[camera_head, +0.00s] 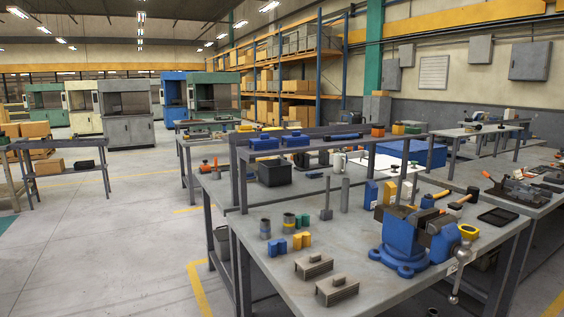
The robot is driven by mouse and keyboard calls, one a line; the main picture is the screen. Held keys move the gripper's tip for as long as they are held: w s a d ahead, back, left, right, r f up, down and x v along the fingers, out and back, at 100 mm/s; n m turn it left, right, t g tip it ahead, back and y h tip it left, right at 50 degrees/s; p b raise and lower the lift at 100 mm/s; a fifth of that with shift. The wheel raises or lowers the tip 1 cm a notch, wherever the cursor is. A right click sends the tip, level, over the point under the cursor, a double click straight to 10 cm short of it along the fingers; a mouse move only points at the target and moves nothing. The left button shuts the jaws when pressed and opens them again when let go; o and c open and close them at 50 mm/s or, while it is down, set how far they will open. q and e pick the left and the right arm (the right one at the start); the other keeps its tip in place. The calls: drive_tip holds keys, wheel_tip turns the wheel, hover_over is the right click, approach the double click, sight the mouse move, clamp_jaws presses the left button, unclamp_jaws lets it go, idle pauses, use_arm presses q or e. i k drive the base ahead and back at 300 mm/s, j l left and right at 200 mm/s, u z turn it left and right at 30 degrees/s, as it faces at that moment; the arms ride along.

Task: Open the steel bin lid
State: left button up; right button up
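Neither of my grippers shows in the head view. No object here is clearly a steel bin with a lid. A grey round bin (221,243) stands on the floor under the near workbench, partly hidden by a bench leg; I cannot tell whether it has a lid. Two small grey metal blocks with raised handles lie on the bench's near part, one farther back (313,267) and one nearer the front edge (337,291); I cannot tell whether they are lidded boxes. A black open-topped box (274,173) sits farther back on the bench.
The near workbench (262,275) carries a large blue vise (403,245), small cylinders, blue and yellow blocks, a hammer (464,198) and a black tray (497,217). A second bench stands at the right. The floor (120,230) at the left is clear.

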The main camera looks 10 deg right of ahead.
sight(222, 235)
drive_tip(key=z, duration=0.4)
drive_tip(key=i+j+u, duration=0.7)
drive_tip(key=i, duration=0.25)
drive_tip(key=i+j+u, duration=0.1)
drive_tip(key=i+u, duration=0.25)
drive_tip(key=i, duration=0.2)
drive_tip(key=i+j, duration=0.15)
drive_tip(key=i, duration=1.7)
drive_tip(key=i+z, duration=1)
drive_tip(key=i+l+z, duration=0.1)
drive_tip(key=i+z, duration=0.2)
drive_tip(key=z, duration=0.2)
drive_tip(key=i+z, duration=0.3)
drive_tip(key=z, duration=0.2)
